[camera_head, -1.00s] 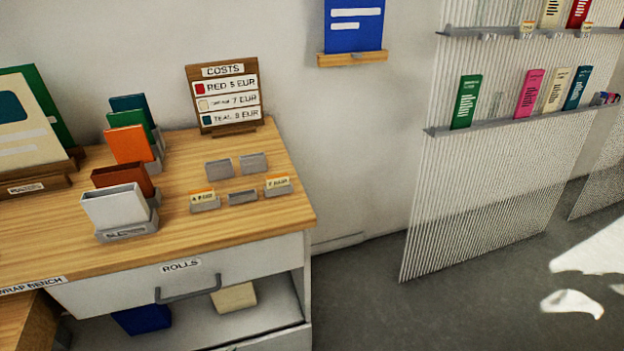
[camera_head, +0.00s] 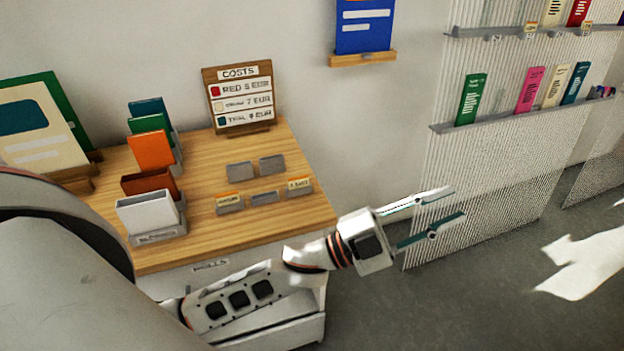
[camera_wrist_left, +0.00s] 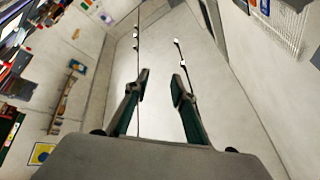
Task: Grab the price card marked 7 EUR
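Two small price cards with orange tops stand in grey holders on the wooden bench top: a left card (camera_head: 229,199) and a right card (camera_head: 299,184). Their print is too small to tell surely which one says 7 EUR. My left gripper (camera_head: 450,204) is open and empty, right of the bench and the cards, pointing right. In the left wrist view its two fingers (camera_wrist_left: 160,84) are apart with nothing between them; no price card can be made out there. My right gripper is not in view.
Empty grey holders (camera_head: 240,171) stand behind and between the cards. The COSTS board (camera_head: 238,97) stands at the back. A row of coloured sleeves (camera_head: 151,150) is left of the cards. A ribbed panel with shelves (camera_head: 540,110) stands at the right.

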